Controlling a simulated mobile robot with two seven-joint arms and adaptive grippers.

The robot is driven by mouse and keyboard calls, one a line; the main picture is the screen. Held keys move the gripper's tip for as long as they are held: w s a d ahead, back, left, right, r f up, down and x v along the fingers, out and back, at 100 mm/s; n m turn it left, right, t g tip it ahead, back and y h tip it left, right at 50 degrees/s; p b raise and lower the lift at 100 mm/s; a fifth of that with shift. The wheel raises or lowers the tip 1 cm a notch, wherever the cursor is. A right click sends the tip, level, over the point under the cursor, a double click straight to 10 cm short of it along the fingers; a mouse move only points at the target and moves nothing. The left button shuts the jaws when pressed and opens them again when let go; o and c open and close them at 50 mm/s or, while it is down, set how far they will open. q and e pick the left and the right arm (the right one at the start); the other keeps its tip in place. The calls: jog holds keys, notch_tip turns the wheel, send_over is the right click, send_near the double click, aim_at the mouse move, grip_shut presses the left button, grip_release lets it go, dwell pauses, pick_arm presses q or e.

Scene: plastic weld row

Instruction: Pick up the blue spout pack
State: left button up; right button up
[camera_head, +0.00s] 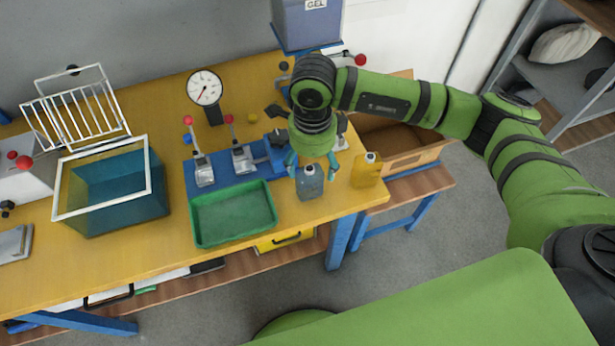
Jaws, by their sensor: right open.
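The blue spout pack (309,184) stands upright on the yellow workbench, near its front right edge. My right gripper (312,170) points down over it, with one teal finger to its left and one to its right. The fingers are open around the upper part of the pack. Its top is partly hidden by the gripper, and I cannot tell whether the fingers touch it. My left gripper is not in view.
A yellow pack (367,170) stands close to the right. A green tray (232,214) lies just left. Toggle clamps (242,158) on a blue plate are behind the tray. A water tank (109,191), a gauge (205,90) and a cardboard box (411,153) are farther off.

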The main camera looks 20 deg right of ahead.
aim_at(310, 168)
notch_tip(310, 168, down, 2)
jog(key=shift+a+f+p, duration=0.1)
jog(key=shift+a+p, duration=0.05)
jog(key=shift+p, duration=0.55)
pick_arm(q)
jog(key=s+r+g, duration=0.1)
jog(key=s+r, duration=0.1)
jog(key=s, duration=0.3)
pick_arm(e)
jog(key=shift+w+f+p, duration=0.1)
jog(key=shift+f+p, duration=0.3)
jog(key=shift+f, duration=0.35)
notch_tip(310, 168, down, 2)
jog(key=shift+f, duration=0.1)
jog(key=shift+w, duration=0.1)
jog(key=c, duration=1.3)
jog(key=shift+r, duration=0.6)
notch_tip(310, 168, up, 8)
jog(key=b, duration=0.2)
jog(key=shift+f+b, duration=0.2)
jog(key=shift+b, duration=0.2)
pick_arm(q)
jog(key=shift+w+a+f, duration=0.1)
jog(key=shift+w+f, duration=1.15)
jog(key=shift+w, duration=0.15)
pick_arm(e)
jog(key=shift+r, duration=0.65)
